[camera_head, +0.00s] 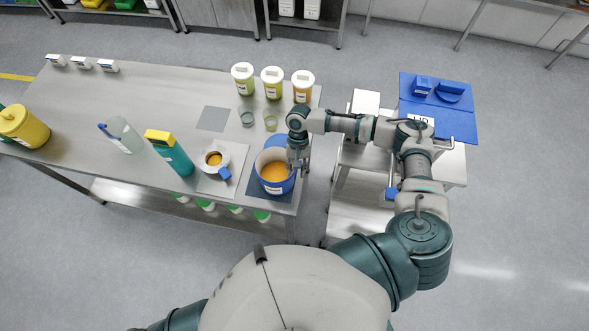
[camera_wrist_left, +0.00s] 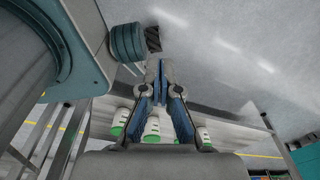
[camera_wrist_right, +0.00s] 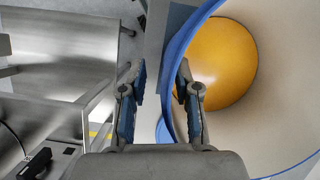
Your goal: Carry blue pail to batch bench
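The blue pail (camera_head: 277,183), with orange contents and a white label, stands on a dark blue mat (camera_head: 255,192) at the right end of a long steel bench (camera_head: 165,85). It also shows in the right wrist view (camera_wrist_right: 180,50), where its pale inner wall and orange contents are visible. My right gripper (camera_head: 299,168) is at the pail's right rim. In the right wrist view its fingers are apart, one outside the rim and one over the inside. Contact is unclear. My left gripper (camera_wrist_left: 160,65) is shut and empty, low beside the bench. Which bench is the batch bench cannot be told.
A steel stand (camera_head: 450,165) with a blue panel (camera_head: 455,122) is right of the bench. Three lidded tubs (camera_head: 272,82), two small cups (camera_head: 270,123), a white cup (camera_head: 212,160), a teal bottle (camera_head: 172,155) and a yellow container (camera_head: 25,127) stand on the bench.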

